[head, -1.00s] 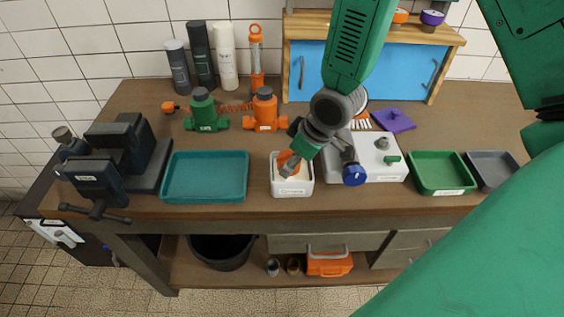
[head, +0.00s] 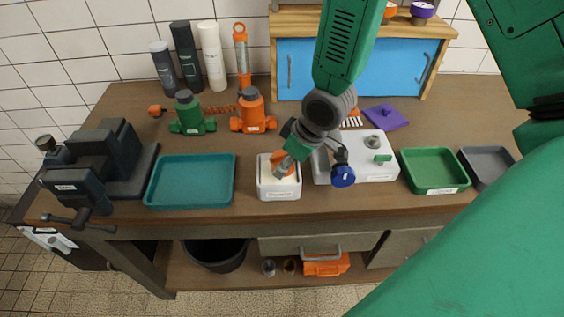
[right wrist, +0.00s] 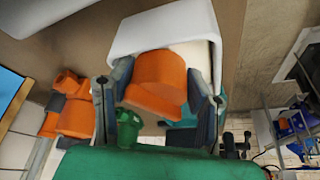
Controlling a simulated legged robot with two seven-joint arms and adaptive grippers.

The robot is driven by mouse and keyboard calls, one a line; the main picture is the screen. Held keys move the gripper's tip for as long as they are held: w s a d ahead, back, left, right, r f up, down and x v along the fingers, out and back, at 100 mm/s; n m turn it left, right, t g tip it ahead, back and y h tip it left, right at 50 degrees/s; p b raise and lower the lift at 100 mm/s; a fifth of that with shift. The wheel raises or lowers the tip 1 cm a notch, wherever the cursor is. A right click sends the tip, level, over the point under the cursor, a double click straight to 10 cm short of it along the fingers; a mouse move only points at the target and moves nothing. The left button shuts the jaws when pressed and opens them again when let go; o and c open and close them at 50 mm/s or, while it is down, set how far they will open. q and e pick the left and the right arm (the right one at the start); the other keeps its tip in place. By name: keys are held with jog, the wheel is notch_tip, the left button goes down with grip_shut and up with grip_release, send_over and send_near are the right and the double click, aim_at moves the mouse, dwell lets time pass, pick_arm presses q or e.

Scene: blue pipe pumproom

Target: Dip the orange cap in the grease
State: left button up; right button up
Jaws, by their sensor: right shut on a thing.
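The orange cap (head: 281,162) is held over the open white tub (head: 279,191), which has a label on its front and pale grease inside. My right gripper (head: 284,168) is shut on the cap and tilted down into the tub's opening. In the right wrist view the cap (right wrist: 158,78) sits between the two dark fingers (right wrist: 160,100), with the tub's white rim (right wrist: 135,38) around and behind it. The cap's lower side is hidden, so I cannot tell whether it touches the grease. My left gripper is not in view.
A teal tray (head: 190,202) and a vise (head: 90,175) stand left of the tub. A white box with a blue knob (head: 343,176) is close on the right, then a green tray (head: 432,187) and a grey tray (head: 487,160). Green (head: 191,122) and orange (head: 252,119) pump bodies stand behind.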

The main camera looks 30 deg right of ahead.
jog(key=shift+d, duration=0.1)
jog(key=shift+a+r, duration=0.2)
jog(key=shift+a, duration=1.2)
jog(key=shift+d+f, duration=0.1)
jog(key=shift+d, duration=0.55)
jog(key=shift+d+f, duration=0.15)
jog(key=shift+d, duration=0.35)
jog(key=shift+a, duration=0.5)
jog(key=shift+a+r, duration=0.25)
jog(key=shift+a, duration=0.3)
jog(key=shift+d+f+p, duration=0.1)
jog(key=shift+d+p, duration=0.2)
jog(key=shift+d, duration=0.05)
jog(key=shift+d+f, duration=0.15)
jog(key=shift+d, duration=0.45)
jog(key=shift+a, duration=0.85)
jog(key=shift+d, duration=0.8)
jog(key=shift+a+p, duration=0.3)
jog(key=shift+a, duration=0.4)
jog(key=shift+d+f, duration=0.1)
jog(key=shift+d, duration=0.45)
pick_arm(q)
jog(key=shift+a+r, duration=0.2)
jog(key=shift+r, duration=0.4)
